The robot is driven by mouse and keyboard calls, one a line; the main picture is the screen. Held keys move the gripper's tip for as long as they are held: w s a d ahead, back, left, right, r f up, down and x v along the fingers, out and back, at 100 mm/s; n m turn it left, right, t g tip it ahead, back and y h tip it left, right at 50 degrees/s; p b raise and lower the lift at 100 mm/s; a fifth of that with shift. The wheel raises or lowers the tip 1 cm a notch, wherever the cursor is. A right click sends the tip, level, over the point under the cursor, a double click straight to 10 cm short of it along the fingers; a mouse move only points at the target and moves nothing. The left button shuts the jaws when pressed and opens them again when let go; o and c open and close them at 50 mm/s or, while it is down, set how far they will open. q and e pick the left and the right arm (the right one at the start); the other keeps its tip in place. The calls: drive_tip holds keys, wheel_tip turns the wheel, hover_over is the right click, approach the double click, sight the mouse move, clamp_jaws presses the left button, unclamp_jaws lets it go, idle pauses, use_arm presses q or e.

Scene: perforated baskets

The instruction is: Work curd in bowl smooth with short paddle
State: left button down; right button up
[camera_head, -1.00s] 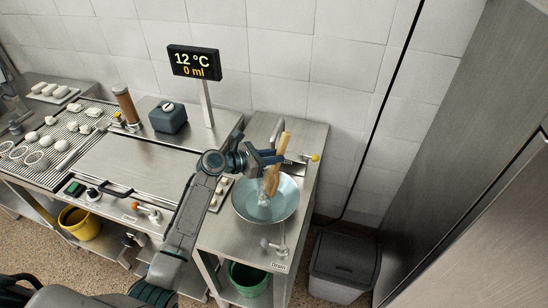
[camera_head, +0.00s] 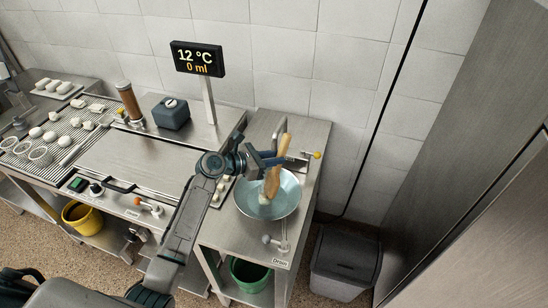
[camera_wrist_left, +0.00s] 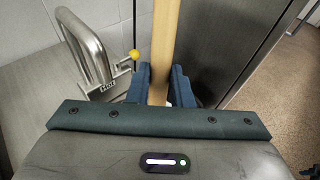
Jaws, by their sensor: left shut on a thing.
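The wide pale-blue bowl (camera_head: 284,205) sits on the steel stand at the right end of the counter. My left gripper (camera_head: 276,160) is shut on the wooden short paddle (camera_head: 273,182), which is held nearly upright and slightly tilted, its lower end in the bowl. A small whitish lump of curd (camera_head: 264,200) shows at the paddle's lower end; most of it is hidden. In the left wrist view the paddle's pale handle (camera_wrist_left: 164,45) stands between the blue fingers (camera_wrist_left: 159,88). My right gripper is not in view.
A steel tap pipe with a yellow knob (camera_head: 317,155) stands behind the bowl. A drain valve (camera_head: 267,239) is in front. White lumps lie on a ribbed rack (camera_head: 50,130) at left.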

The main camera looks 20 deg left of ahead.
sight(284, 134)
use_arm(q)
wheel_tip(284, 134, up, 2)
drive_tip(key=shift+w+a, duration=0.15)
wheel_tip(284, 134, up, 7)
drive_tip(key=shift+f, duration=0.15)
idle(0.5)
drive_tip(key=shift+f, duration=0.1)
